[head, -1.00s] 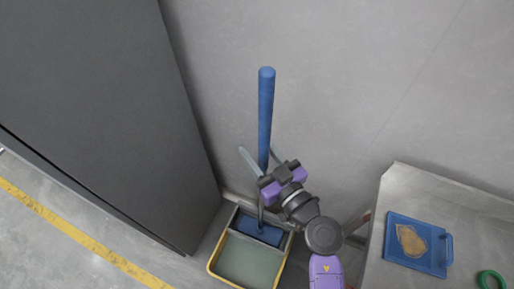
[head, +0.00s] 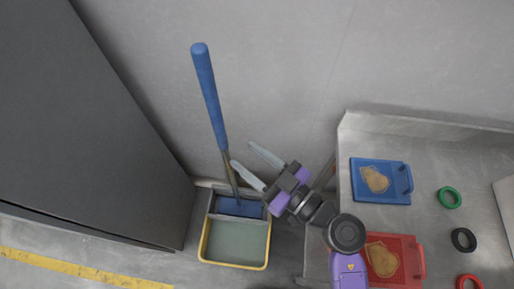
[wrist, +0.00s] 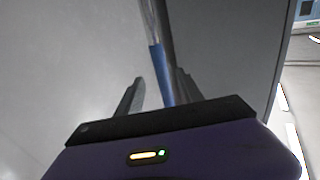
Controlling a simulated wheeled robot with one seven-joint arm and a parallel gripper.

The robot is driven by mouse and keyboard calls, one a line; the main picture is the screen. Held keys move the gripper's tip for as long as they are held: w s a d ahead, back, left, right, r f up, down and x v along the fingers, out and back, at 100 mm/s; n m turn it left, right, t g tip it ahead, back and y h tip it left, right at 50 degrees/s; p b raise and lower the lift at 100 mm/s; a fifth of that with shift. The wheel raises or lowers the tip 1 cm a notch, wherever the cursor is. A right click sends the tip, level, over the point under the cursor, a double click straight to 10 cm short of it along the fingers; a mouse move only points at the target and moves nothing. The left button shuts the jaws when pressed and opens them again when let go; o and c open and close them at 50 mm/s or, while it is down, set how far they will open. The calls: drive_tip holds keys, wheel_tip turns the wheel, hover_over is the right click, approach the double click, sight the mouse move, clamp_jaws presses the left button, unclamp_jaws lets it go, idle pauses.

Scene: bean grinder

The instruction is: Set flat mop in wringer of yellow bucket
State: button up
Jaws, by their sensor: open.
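The flat mop stands nearly upright with its blue handle (head: 209,95) leaning a little to the left at the top. Its blue head (head: 238,207) sits in the grey wringer at the back of the yellow bucket (head: 204,243). My gripper (head: 250,161) is open and empty, to the right of the mop's shaft and apart from it. In the wrist view, the mop's pole (wrist: 160,72) shows beyond my open gripper (wrist: 155,95). How firmly the head is seated cannot be told.
A dark grey cabinet (head: 85,130) stands left of the bucket. A metal table (head: 420,195) on the right holds a blue tray (head: 362,190), a red tray (head: 402,243) and coloured rings. A grey wall (head: 280,60) is behind the mop. Open floor lies at the front left.

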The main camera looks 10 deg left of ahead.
drive_tip(key=shift+s+d, duration=0.1)
drive_tip(key=s+d+r+m+t+h, duration=0.1)
drive_tip(key=s+d+m+t+h, duration=0.1)
drive_tip(key=s+d+m+h, duration=0.4)
drive_tip(key=s+d+r+m+t+h, duration=0.2)
drive_tip(key=s+d+m+h, duration=0.3)
drive_tip(key=s+d, duration=1.2)
drive_tip(key=d+t+h, duration=0.1)
drive_tip(key=d+h, duration=0.2)
drive_tip(key=h, duration=0.1)
drive_tip(key=shift+s+d+r+m+t, duration=0.15)
drive_tip(key=shift+s+d+m+t, duration=0.15)
drive_tip(key=shift+m, duration=0.1)
drive_tip(key=shift+a, duration=0.1)
